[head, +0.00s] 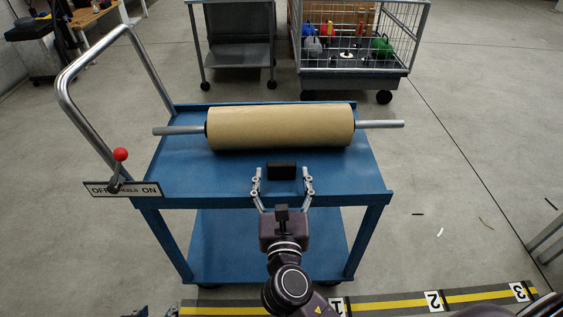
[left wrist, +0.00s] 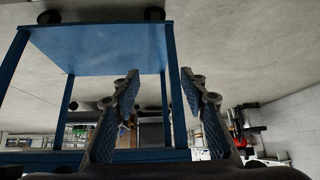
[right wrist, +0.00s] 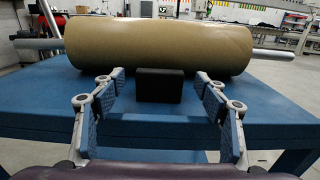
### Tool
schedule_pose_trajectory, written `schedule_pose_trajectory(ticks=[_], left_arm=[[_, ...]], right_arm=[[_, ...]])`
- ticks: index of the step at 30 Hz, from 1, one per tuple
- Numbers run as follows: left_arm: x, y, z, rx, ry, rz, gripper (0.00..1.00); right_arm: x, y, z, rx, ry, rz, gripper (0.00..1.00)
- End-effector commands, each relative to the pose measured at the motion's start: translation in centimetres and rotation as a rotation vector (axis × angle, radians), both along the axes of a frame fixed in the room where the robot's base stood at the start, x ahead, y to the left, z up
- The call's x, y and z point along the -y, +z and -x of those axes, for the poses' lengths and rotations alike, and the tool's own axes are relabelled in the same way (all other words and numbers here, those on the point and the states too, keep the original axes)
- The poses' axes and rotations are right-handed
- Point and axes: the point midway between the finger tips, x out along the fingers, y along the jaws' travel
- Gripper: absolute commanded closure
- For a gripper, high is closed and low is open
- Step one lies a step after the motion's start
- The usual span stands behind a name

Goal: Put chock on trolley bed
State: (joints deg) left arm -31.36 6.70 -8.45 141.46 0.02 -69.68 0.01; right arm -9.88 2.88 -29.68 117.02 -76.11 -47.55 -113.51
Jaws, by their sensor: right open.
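The chock, a small black block (head: 281,170), sits on the blue trolley bed (head: 200,175) just in front of a tan roll (head: 281,127). I cannot tell whether it touches the roll. In the right wrist view the chock (right wrist: 159,86) stands centred beyond the fingers. My right gripper (head: 282,182) is open, its fingers on either side of the chock's near end and apart from it. My left gripper (left wrist: 160,110) is open and empty in its wrist view, low beside the trolley; only dark tips (head: 150,312) show at the bottom of the head view.
A metal bar runs through the roll (head: 380,124). A lever with a red knob (head: 120,155) and an OFF/ON sign (head: 148,190) are at the trolley's left. A grey cart (head: 240,50) and wire cage cart (head: 350,80) stand behind. Floor right is mostly clear.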

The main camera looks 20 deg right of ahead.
Motion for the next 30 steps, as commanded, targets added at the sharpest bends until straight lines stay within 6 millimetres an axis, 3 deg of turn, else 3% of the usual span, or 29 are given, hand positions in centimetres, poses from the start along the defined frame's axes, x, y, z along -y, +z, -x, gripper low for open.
schedule_pose_trajectory(ticks=[6, 12, 30], left_arm=[[-0.7, -1.0, 1.9, -0.089, 0.007, -0.02, 0.6], [-0.9, -1.4, 2.7, -0.12, 0.01, -0.027, 0.6], [-1.0, -1.5, 2.8, -0.126, 0.01, -0.028, 0.6]], right_arm=[[-1.2, 0.0, 4.1, -0.003, 0.0, -0.001, 0.33], [-1.7, 0.0, 5.9, 0.0, 0.0, 0.0, 0.33], [-1.7, 0.1, 6.1, 0.001, 0.0, -0.001, 0.33]])
